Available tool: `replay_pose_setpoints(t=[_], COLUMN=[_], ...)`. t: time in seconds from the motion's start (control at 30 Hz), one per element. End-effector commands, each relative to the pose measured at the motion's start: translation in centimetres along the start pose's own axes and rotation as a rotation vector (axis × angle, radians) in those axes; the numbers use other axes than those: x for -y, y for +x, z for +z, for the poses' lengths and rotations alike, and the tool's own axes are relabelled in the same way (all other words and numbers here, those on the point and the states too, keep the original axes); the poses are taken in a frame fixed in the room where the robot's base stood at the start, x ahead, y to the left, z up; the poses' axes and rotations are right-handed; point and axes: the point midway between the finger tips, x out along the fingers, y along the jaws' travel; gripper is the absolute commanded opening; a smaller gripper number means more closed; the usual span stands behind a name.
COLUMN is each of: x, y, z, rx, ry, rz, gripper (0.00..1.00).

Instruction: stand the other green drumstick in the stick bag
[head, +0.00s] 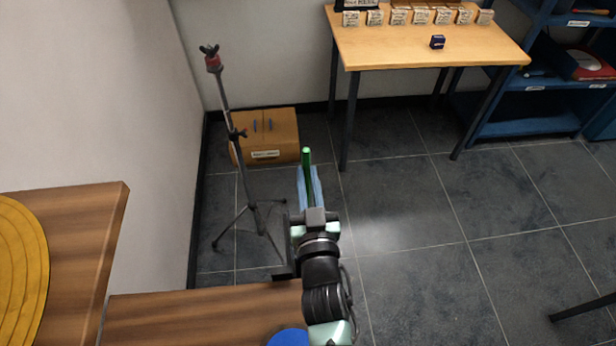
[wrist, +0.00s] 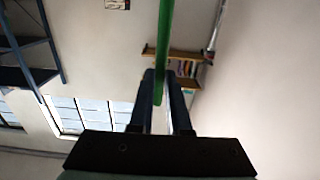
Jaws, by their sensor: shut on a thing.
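My gripper (head: 310,178) reaches forward over the floor, beyond the front wooden surface. Its blue fingers are shut on a green drumstick (head: 307,158), whose rounded end shows above the fingertips. In the wrist view the green drumstick (wrist: 166,35) runs from between the fingers (wrist: 161,80) out past the top edge. I see only one green drumstick; I cannot make out another. I cannot identify the stick bag for certain in either view.
A tripod stand (head: 228,100) with a red top stands left of my gripper. A brown labelled box (head: 265,140) sits on the floor behind. A desk (head: 430,48) with several small blocks is at the back. A wooden surface (head: 205,318) with a blue round thing (head: 288,337) is in front.

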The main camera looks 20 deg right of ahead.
Motion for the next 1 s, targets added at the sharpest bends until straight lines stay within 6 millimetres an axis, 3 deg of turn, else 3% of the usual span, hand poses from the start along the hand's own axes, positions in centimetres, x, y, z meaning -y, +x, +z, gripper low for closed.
replay_pose_setpoints(t=[1.0], x=[0.0], y=[0.0], z=[8.5], rx=[-0.001], ry=[0.001], rz=[0.001], gripper=[0.0])
